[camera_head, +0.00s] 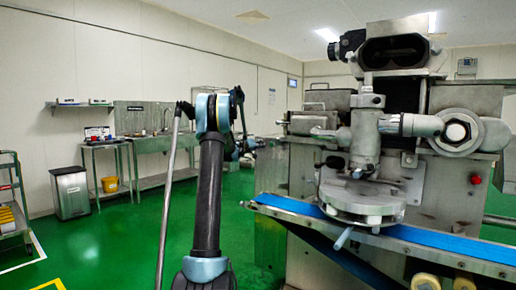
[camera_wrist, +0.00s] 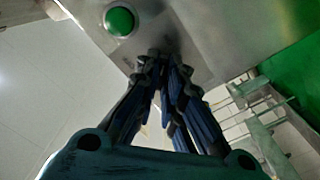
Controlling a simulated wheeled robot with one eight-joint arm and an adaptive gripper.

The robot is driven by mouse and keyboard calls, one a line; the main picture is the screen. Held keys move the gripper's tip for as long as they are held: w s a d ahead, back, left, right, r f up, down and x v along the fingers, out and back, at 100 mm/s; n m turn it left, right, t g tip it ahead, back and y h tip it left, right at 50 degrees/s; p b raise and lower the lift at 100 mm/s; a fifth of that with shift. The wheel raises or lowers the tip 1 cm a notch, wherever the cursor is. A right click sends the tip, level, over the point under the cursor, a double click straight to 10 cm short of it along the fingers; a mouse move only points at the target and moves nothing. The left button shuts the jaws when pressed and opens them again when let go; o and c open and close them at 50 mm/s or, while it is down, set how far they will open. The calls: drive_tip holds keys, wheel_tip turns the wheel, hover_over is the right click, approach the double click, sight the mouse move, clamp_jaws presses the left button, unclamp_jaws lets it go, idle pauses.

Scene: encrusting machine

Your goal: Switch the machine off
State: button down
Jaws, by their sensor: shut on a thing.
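The machine (camera_head: 440,190) is a large grey metal unit at the right in the head view, with a blue belt (camera_head: 440,240) across its front. A small red button (camera_head: 475,180) is on its front panel at the right. In the wrist view, a round green button (camera_wrist: 119,21) sits on a metal panel (camera_wrist: 215,30). My gripper (camera_wrist: 162,54) is at that panel, below and right of the green button. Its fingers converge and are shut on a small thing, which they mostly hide. In the head view, my arm hides most of the gripper near the machine's left side.
A sink bench (camera_head: 155,145) and a side table (camera_head: 100,147) stand along the left wall, with a grey bin (camera_head: 70,192) beside them. A cart (camera_head: 10,210) is at the far left. The green floor (camera_head: 110,240) between cart and machine is mostly clear.

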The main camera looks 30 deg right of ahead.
drive_tip(key=shift+w+n, duration=0.1)
drive_tip(key=shift+n, duration=0.2)
drive_tip(key=shift+a+f+n, duration=0.1)
drive_tip(key=shift+n, duration=8.7)
drive_tip(key=c, duration=1.7)
unclamp_jaws()
drive_tip(key=shift+w+f, duration=0.1)
